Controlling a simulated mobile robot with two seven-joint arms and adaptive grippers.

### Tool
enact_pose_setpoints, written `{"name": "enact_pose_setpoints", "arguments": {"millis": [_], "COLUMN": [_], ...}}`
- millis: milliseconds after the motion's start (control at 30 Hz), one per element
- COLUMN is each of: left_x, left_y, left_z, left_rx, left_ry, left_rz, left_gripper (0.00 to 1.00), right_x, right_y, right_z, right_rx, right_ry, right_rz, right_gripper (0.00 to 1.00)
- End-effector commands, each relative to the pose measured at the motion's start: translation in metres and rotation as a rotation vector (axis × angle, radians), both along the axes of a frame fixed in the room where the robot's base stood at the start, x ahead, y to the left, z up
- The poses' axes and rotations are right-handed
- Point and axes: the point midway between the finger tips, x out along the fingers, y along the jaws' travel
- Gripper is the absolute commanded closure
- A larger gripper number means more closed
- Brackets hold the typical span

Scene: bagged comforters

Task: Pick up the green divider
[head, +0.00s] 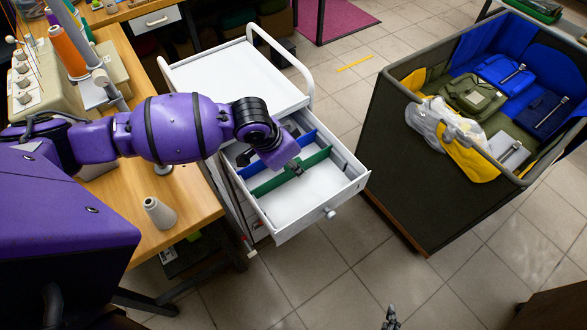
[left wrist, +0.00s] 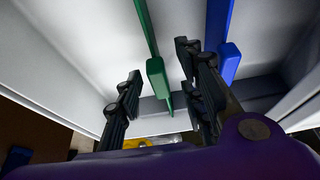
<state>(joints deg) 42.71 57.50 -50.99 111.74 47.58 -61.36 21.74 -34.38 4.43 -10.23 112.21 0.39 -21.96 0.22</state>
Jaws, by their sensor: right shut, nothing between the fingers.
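The green divider (head: 272,183) stands across the open white drawer (head: 310,205), in front of the parallel blue divider (head: 308,139). In the left wrist view, the green divider (left wrist: 155,72) has a block-like end between the fingers of my left gripper (left wrist: 160,65). Those fingers are open, with gaps showing beside the divider. The blue divider (left wrist: 223,45) is outside the right finger. In the head view, my left arm and hand hide part of both dividers. My right gripper (head: 391,318) is shut and empty at the bottom edge, mostly out of view.
The drawer belongs to a white cart (head: 235,78). A large dark bin (head: 405,160) holding bagged items stands at right. Tiled floor is clear in front.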

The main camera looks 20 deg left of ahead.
Motion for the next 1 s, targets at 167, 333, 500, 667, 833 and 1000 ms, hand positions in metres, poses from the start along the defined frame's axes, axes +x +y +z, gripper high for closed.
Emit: {"name": "enact_pose_setpoints", "arguments": {"millis": [167, 333, 500, 667, 833, 1000], "left_x": [0.002, 0.002, 0.002, 0.002, 0.002, 0.002], "left_y": [-0.002, -0.002, -0.002, -0.002, -0.002, -0.002], "left_z": [-0.007, -0.006, -0.006, -0.006, -0.006, 0.003], "left_rx": [0.001, 0.000, 0.000, 0.000, 0.000, -0.001], "left_ry": [0.000, -0.001, 0.000, 0.000, -0.001, -0.002], "left_rz": [-0.002, -0.001, -0.001, -0.001, -0.001, -0.001], "left_gripper": [0.64, 0.68, 0.90, 1.00, 1.00, 1.00], "right_x": [0.007, 0.010, 0.009, 0.006, 0.003, 0.004], "right_y": [-0.003, -0.005, -0.005, -0.005, -0.004, -0.002], "right_z": [0.004, 0.006, 0.005, 0.002, 0.000, 0.001], "right_rx": [-0.007, -0.012, -0.013, -0.013, -0.009, -0.004], "right_ry": [-0.014, -0.020, -0.018, -0.011, -0.004, -0.006], "right_rz": [0.007, 0.012, 0.014, 0.012, 0.008, 0.002], "right_gripper": [1.00, 1.00, 1.00, 1.00, 1.00, 1.00]}}
